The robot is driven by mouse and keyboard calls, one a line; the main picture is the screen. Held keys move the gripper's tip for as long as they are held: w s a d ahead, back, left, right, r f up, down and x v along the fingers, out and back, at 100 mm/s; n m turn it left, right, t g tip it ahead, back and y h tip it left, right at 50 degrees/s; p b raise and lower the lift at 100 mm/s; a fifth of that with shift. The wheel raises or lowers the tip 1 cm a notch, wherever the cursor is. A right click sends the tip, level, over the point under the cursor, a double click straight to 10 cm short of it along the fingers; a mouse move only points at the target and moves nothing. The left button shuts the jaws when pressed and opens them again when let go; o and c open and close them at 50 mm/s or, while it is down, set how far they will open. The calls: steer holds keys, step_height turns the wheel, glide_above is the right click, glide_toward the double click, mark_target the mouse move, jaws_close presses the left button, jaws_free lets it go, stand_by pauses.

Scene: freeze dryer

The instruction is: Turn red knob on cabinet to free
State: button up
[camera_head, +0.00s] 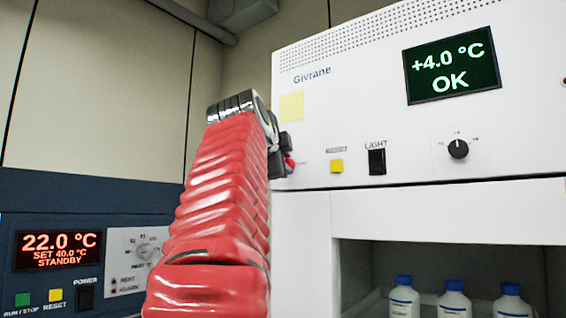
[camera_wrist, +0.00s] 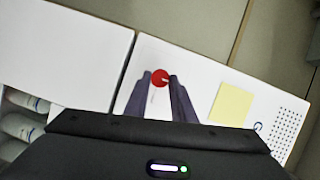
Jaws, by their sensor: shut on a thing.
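The red knob (camera_wrist: 160,77) is on the white front panel of the cabinet (camera_head: 380,110). In the wrist view it sits between the tips of my gripper (camera_wrist: 160,80), with a light mark on its face. My gripper's dark fingers are shut on the knob. In the head view my red-sleeved arm hides most of the gripper (camera_head: 283,165), and only a small red bit of the knob (camera_head: 289,162) shows at the panel's left edge. The knob's exact turn angle is hard to tell.
A yellow note (camera_head: 291,107) is on the panel near the knob. The display (camera_head: 451,66) reads +4.0 °C OK. A yellow button (camera_head: 336,166), light switch (camera_head: 377,161) and black dial (camera_head: 458,149) sit to the right. Bottles (camera_head: 454,300) stand below. A blue unit (camera_head: 60,220) is at left.

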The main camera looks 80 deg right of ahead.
steer(key=o, duration=0.8)
steer(key=shift+w+d+f, duration=0.1)
steer(key=shift+d+f, duration=0.1)
steer(key=shift+o, duration=1.3)
steer(key=shift+a+r, duration=0.1)
steer(key=a+r, duration=0.1)
steer(key=a, duration=1.2)
steer(key=shift+a, duration=0.4)
steer(key=shift+w, duration=0.1)
